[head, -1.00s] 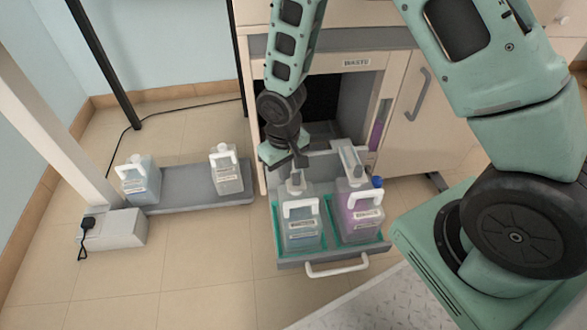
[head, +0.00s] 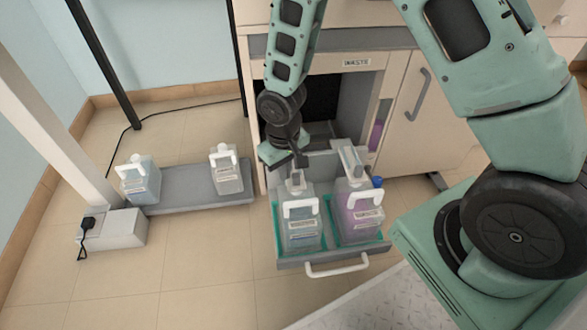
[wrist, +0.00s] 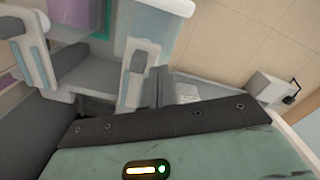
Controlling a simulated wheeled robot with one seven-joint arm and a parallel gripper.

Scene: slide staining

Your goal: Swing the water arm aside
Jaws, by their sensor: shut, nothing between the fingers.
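Two grey arms stand over the bottles in the pulled-out waste drawer. The left arm (head: 295,179) is over the bottle with blue liquid (head: 303,231). The right arm (head: 351,160) is over the bottle with purple liquid (head: 359,208). The labels are too small to read, so I cannot tell by name which is the water arm. My gripper (head: 301,161) is shut and empty, just behind the left arm's top. In the wrist view, the left arm (wrist: 134,78) is close beside my fingers (wrist: 160,88); I cannot tell whether they touch.
The drawer's white handle (head: 337,267) faces front. A blue cap (head: 377,182) shows beside the purple bottle. Two more bottles stand left on a grey low platform (head: 190,190), near a white box (head: 112,230). The cabinet opening is behind my gripper. Floor in front is clear.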

